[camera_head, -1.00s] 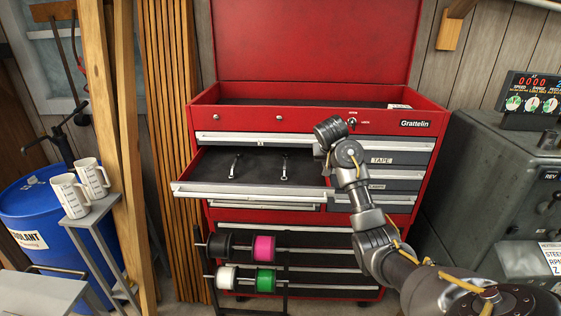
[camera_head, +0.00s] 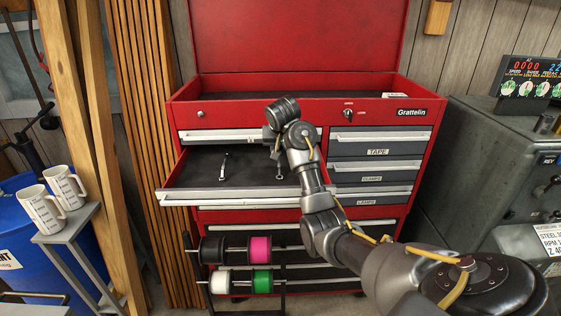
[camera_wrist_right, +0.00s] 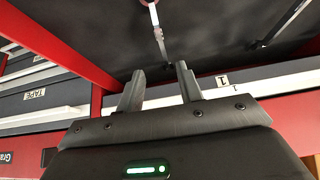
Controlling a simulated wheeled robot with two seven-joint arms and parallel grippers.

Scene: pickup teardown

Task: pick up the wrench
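In the head view, the left wrench (camera_head: 223,162) is in plain sight, and the right wrench (camera_head: 279,178) is partly hidden by my right gripper (camera_head: 275,145). In the right wrist view, one wrench (camera_wrist_right: 158,32) lies beyond the gap between the fingertips of my right gripper (camera_wrist_right: 160,72). The fingers are spread, with nothing between them. The other wrench (camera_wrist_right: 284,24) lies off to the right there. My left gripper is not in view.
The drawer's front edge (camera_head: 225,196) juts out from the red tool chest (camera_head: 400,128). Closed drawers labelled TAPE (camera_head: 378,152) and others are beside it. Spools (camera_head: 259,249) hang below. A stand with two mugs (camera_head: 65,187) is at left, and a grey machine (camera_head: 480,165) at right.

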